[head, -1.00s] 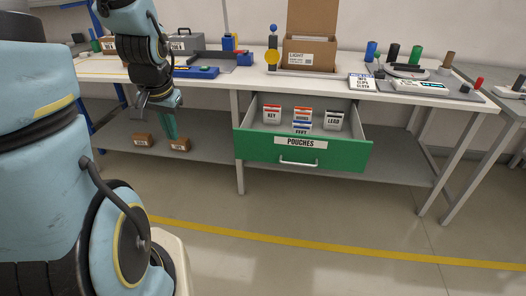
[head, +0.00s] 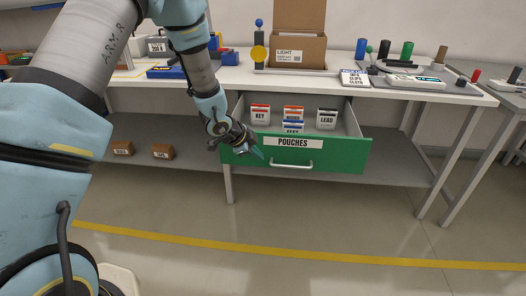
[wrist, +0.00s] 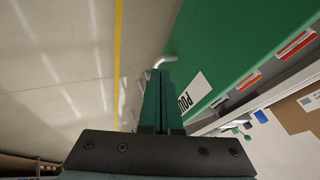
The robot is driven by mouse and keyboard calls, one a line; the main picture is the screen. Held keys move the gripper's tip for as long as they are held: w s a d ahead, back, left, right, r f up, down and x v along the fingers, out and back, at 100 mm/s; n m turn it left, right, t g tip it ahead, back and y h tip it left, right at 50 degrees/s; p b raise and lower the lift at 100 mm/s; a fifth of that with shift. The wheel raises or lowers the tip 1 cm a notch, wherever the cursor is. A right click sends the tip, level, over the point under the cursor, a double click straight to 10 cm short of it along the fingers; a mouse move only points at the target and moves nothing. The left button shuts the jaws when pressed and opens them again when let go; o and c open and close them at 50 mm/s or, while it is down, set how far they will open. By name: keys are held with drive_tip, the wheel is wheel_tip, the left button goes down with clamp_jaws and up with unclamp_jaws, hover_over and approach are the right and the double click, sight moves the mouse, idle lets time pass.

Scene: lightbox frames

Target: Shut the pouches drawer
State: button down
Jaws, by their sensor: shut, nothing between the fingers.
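The pouches drawer (head: 342,158) stands open under the workbench, with a green front, a label reading POUCHES and a silver bar handle (head: 291,165). Several labelled pouches lie inside it, among them KEY (head: 260,115) and LEAD (head: 326,119). My gripper (head: 257,152) is shut and empty at the left part of the drawer front, left of the handle. In the wrist view the closed fingers (wrist: 160,75) point along the green front (wrist: 225,45), beside the label, with the handle's bent end (wrist: 164,61) just past the tips. I cannot tell whether they touch the front.
The workbench top (head: 225,77) above carries an open cardboard box (head: 299,50), a blue tray and coloured cylinders. A lower shelf (head: 190,180) holds two small brown boxes. A table leg (head: 229,185) stands near my gripper. The floor in front of the drawer is clear.

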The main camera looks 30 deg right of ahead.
sight(269, 155)
drive_tip(key=w+d+f+p, duration=0.2)
drive_tip(key=d, duration=0.1)
drive_tip(key=shift+w+d, duration=0.25)
drive_tip(key=shift+w, duration=0.05)
drive_tip(key=shift+w+d+f, duration=0.2)
drive_tip(key=shift+w+d, duration=0.25)
drive_tip(key=shift+w, duration=0.1)
